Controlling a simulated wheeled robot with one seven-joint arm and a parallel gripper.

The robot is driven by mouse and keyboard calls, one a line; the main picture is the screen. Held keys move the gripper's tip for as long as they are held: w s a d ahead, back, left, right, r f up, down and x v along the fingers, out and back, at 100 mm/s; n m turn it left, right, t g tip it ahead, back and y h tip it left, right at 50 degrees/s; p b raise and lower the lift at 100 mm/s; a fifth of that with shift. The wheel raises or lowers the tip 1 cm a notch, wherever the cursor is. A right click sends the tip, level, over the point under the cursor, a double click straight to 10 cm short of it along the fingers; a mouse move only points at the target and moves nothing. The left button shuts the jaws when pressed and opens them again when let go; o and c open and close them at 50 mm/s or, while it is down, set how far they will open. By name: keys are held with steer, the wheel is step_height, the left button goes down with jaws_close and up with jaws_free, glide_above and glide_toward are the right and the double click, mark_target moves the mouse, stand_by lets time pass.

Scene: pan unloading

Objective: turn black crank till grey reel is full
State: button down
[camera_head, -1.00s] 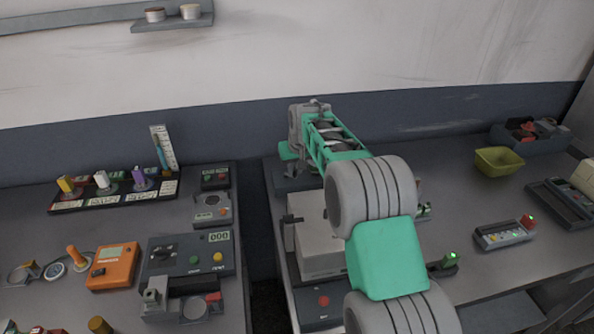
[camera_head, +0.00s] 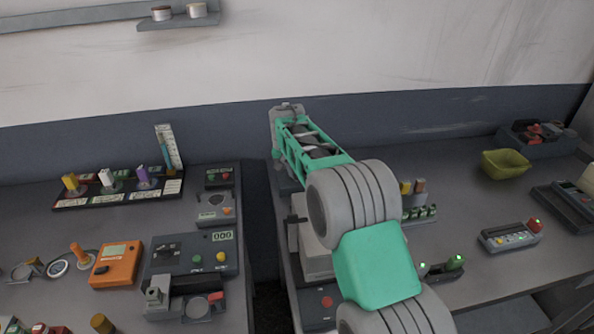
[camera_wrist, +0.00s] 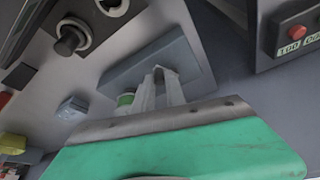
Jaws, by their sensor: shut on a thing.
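My gripper (camera_wrist: 160,85) shows in the wrist view as two pale fingers close together, over a blue-grey block (camera_wrist: 190,58). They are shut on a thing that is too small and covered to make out. In the head view my own arm hides the fingertips and most of what is under them. I cannot pick out the black crank or the grey reel for sure. A round black knob (camera_wrist: 70,41) sits on a grey panel at the upper left of the wrist view, apart from the fingers. A small green part (camera_wrist: 125,99) shows just left of the fingers.
A pale box machine (camera_head: 311,240) stands below my arm, with a red button (camera_head: 327,301) in front. A grey device with a counter (camera_head: 195,255) and an orange meter (camera_head: 116,264) lie on the left bench. A yellow-green bowl (camera_head: 505,163) stands at the right. A gap separates the benches.

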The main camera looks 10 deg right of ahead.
steer(key=c, duration=1.4)
jaws_free()
steer(key=shift+o, duration=0.2)
steer(key=b+v, duration=0.1)
steer(key=v, duration=0.7)
steer(key=shift+w, duration=0.1)
